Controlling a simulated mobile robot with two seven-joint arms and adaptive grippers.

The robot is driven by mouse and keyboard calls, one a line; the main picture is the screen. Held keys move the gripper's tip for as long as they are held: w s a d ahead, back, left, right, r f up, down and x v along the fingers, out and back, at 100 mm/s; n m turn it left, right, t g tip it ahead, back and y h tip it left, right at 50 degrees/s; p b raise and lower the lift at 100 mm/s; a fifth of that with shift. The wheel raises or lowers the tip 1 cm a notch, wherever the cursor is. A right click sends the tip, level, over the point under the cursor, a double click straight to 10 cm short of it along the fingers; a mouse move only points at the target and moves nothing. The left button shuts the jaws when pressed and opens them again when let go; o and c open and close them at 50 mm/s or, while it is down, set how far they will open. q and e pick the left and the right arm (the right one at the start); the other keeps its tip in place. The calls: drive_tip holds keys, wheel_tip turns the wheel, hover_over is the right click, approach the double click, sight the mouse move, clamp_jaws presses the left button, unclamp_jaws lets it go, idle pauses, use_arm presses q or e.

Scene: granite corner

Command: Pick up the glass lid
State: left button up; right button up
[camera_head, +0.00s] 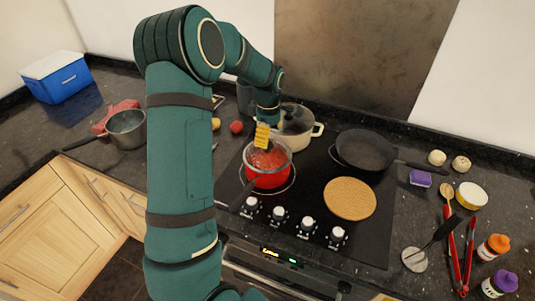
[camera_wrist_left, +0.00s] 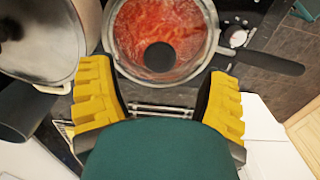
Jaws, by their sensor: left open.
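A clear glass lid (camera_wrist_left: 135,40) with a round black knob lies on the red saucepan (camera_head: 268,181), and red sauce shows through it. The lid also appears in the head view (camera_head: 279,160), partly hidden by my gripper. My left gripper (camera_head: 262,137) hangs above the saucepan, pointing down. In the wrist view its yellow fingers (camera_wrist_left: 160,100) are spread wide with nothing between them. The knob sits ahead of the fingertips, between their lines. The exact gap to the knob cannot be told. My right gripper is not in view.
A cream pot (camera_head: 297,126) with a dark-knobbed lid stands close behind the saucepan. A black frying pan (camera_head: 364,150) and a round woven mat (camera_head: 349,198) are to the right. A metal saucepan (camera_head: 127,130) stands left. Tongs and bottles lie or stand at far right.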

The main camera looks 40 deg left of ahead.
sight(267, 150)
use_arm(q)
wheel_tip(267, 150, down, 5)
drive_tip(key=shift+a+r, duration=0.15)
clamp_jaws()
